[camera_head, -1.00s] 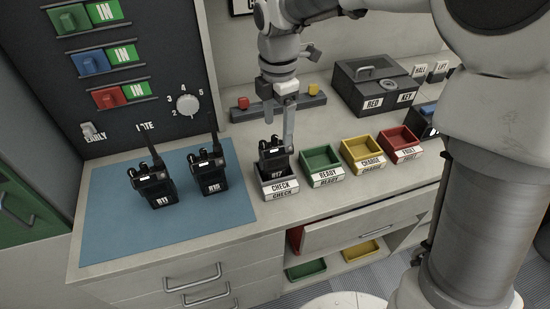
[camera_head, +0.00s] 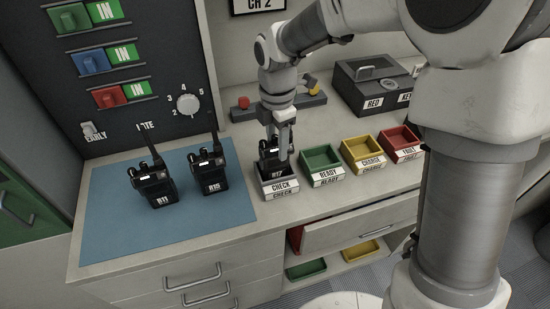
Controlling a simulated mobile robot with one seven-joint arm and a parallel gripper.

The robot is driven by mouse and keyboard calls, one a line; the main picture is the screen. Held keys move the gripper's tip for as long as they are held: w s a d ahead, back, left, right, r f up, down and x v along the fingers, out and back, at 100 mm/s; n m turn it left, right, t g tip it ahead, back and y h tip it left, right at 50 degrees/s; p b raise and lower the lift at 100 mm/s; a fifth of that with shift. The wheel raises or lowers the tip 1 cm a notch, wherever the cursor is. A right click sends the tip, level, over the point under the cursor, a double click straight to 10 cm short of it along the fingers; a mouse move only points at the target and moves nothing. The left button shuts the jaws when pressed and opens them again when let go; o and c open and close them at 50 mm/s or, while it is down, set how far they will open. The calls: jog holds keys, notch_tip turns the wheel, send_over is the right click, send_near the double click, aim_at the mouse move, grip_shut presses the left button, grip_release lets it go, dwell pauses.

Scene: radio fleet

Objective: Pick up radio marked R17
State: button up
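The radio marked R17 (camera_head: 275,174) is black and stands in the grey tray labelled CHECK (camera_head: 281,193) on the counter. My gripper (camera_head: 283,155) is right over it, pointing down, with a finger in front of the radio's upper right part. That finger hides part of the radio, and its antenna is not clear. I cannot tell whether the fingers touch the radio or how far apart they are. Two other black radios, R11 (camera_head: 158,190) and R15 (camera_head: 211,175), stand upright with antennas on the blue mat (camera_head: 130,240) to the left.
Right of CHECK stand the green READY tray (camera_head: 320,160), yellow CHARGE tray (camera_head: 364,152) and red FAULT tray (camera_head: 402,139). A dark key box (camera_head: 372,88) and a low bar with buttons (camera_head: 241,112) stand behind. A drawer (camera_head: 345,229) below is partly open.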

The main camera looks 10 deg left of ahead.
grip_shut()
jog(key=shift+r, duration=0.1)
dwell(0.9)
